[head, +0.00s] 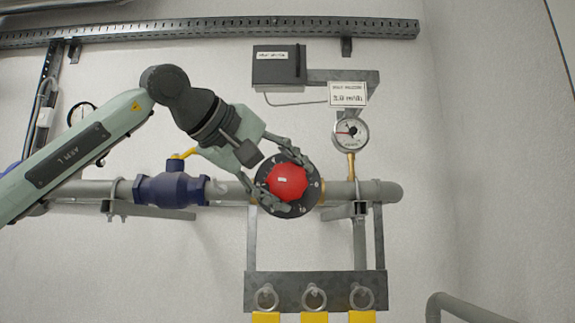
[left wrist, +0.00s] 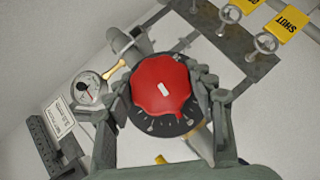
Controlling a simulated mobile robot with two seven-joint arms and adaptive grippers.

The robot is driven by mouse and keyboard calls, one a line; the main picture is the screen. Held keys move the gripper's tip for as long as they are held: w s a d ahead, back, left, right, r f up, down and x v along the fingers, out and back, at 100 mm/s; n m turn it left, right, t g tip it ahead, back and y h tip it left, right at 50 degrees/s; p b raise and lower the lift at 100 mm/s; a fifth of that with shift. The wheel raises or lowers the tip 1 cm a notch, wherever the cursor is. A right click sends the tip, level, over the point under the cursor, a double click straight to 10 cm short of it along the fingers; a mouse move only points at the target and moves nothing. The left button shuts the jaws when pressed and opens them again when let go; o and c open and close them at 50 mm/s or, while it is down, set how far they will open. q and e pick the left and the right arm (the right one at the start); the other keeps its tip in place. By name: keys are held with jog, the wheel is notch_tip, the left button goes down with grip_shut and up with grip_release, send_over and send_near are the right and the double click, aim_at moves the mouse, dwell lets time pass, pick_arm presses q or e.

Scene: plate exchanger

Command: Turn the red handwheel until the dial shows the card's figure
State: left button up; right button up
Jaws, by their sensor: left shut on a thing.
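The red handwheel (head: 287,182) sits in front of a dark round scale plate (head: 262,177) with white marks, on the grey pipe. My left gripper (head: 283,179) has its fingers on both sides of the handwheel, shut on it. In the left wrist view the red handwheel (left wrist: 161,86) lies between the two fingers. The dial (head: 350,133) is a round white gauge up and right of the handwheel, with a red needle pointing left. The card (head: 348,94) hangs above the dial; its figure is too blurred to read surely. My right gripper is not in view.
A blue valve body (head: 171,189) with a yellow lever is on the pipe (head: 370,191) to the left. A grey box (head: 279,66) is on the wall above.

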pick_arm(q)
jog(key=m+g+y, duration=0.1)
jog(key=m+y, duration=0.2)
jog(key=y, duration=0.2)
dwell(0.4)
dwell(0.5)
jog(key=o, duration=1.2)
jog(key=shift+c, duration=0.2)
jog(key=v, duration=1.2)
jog(key=shift+d+r, duration=0.1)
jog(key=shift+d, duration=0.05)
